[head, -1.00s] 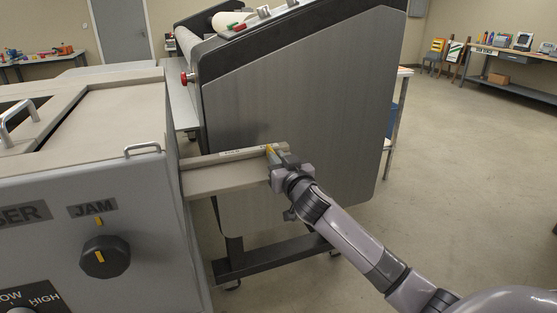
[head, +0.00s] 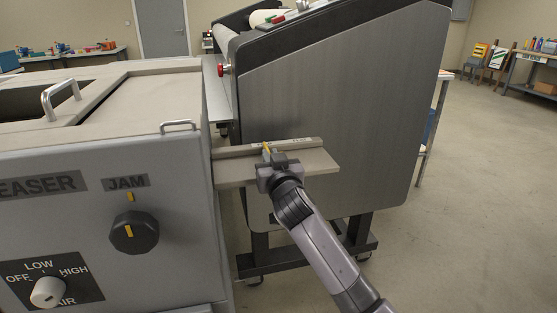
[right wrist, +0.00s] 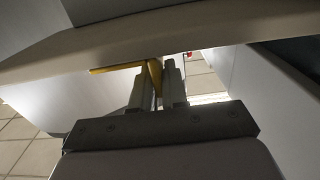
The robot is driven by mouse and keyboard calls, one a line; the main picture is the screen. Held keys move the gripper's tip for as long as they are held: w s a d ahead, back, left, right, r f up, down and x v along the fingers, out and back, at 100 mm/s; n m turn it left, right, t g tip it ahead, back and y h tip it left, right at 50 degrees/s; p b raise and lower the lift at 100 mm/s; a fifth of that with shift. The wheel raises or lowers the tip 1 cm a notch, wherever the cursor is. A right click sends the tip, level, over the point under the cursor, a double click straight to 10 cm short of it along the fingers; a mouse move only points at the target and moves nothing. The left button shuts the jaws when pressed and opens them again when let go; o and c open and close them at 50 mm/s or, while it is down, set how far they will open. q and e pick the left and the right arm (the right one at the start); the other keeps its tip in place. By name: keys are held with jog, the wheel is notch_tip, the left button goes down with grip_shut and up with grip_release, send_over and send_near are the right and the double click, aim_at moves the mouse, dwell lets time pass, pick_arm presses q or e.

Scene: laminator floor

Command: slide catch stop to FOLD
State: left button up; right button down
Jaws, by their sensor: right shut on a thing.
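The yellow catch stop (head: 267,147) sits on the beige rail of a tray (head: 322,160) that juts from the right side of the grey machine. My right gripper (head: 268,157) is at the stop, about midway along the rail. In the right wrist view the yellow stop (right wrist: 154,78) has a tab that runs down between the two fingers (right wrist: 158,90), which are shut on it. Small dark lettering shows on the rail right of the gripper, too small to read surely. My left gripper is not in view.
The grey machine (head: 90,220) at the left carries a JAM knob (head: 134,232) and an air knob (head: 48,292). A large laminator (head: 330,110) with a red button (head: 224,70) stands close behind the tray. Open floor (head: 480,200) lies to the right.

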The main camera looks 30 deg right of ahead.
jog(key=shift+a, duration=0.3)
jog(key=c, duration=1.3)
grip_release()
jog(key=shift+o, duration=0.3)
jog(key=shift+w+a, duration=0.1)
jog(key=v, duration=0.7)
